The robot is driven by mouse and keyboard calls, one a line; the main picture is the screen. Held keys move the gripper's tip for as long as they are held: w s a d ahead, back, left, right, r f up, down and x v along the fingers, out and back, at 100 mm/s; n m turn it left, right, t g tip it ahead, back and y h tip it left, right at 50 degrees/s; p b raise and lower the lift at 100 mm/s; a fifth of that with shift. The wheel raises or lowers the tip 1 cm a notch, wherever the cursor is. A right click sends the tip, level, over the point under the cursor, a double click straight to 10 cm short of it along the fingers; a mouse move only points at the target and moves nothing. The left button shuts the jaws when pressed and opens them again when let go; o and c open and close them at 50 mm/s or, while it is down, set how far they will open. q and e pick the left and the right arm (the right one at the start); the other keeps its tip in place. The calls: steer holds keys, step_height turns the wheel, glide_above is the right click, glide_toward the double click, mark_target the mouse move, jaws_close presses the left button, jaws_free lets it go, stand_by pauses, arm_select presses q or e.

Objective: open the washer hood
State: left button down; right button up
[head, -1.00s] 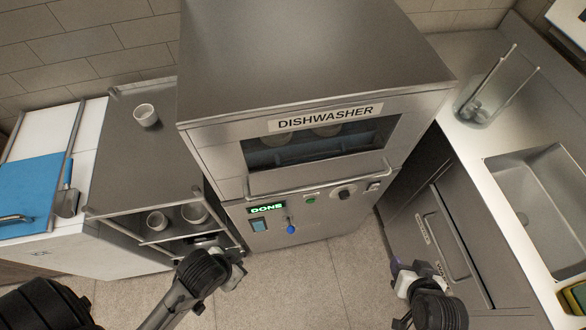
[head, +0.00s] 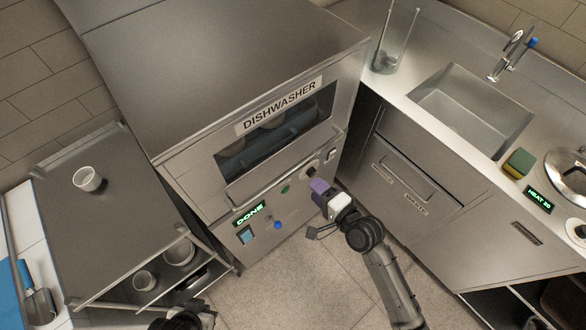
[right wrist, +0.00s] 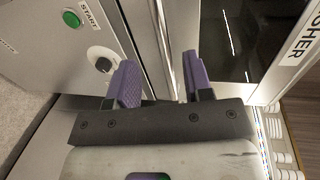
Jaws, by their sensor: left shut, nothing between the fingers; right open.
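The dishwasher hood (head: 215,155) is a steel box with a dark window, down on the control-panel base. A bar handle (head: 262,188) runs along its lower front edge. My right gripper (head: 318,187), with purple fingers, is open at the right end of the handle. In the right wrist view, the open fingers (right wrist: 161,84) point at the hood's lower edge, with a metal strip showing between them; I cannot tell whether they touch it. My left gripper (head: 205,314) is shut and empty at the bottom edge of the head view, partly cut off.
The control panel (head: 255,225) has a green DONE display, a blue knob and buttons. A steel rack (head: 75,215) with white cups stands to the left. A sink counter (head: 420,95) with a glass container (head: 393,50) stands to the right. Floor is open in front.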

mark_target(296, 171)
steer(key=b+x, duration=0.1)
steer(key=x, duration=0.8)
steer(key=shift+w+a+f+b, duration=0.15)
steer(key=shift+w+a+b, duration=0.05)
steer(key=shift+w+b, duration=0.1)
steer(key=shift+w+a, duration=0.4)
steer(key=shift+c, duration=0.3)
jaws_close()
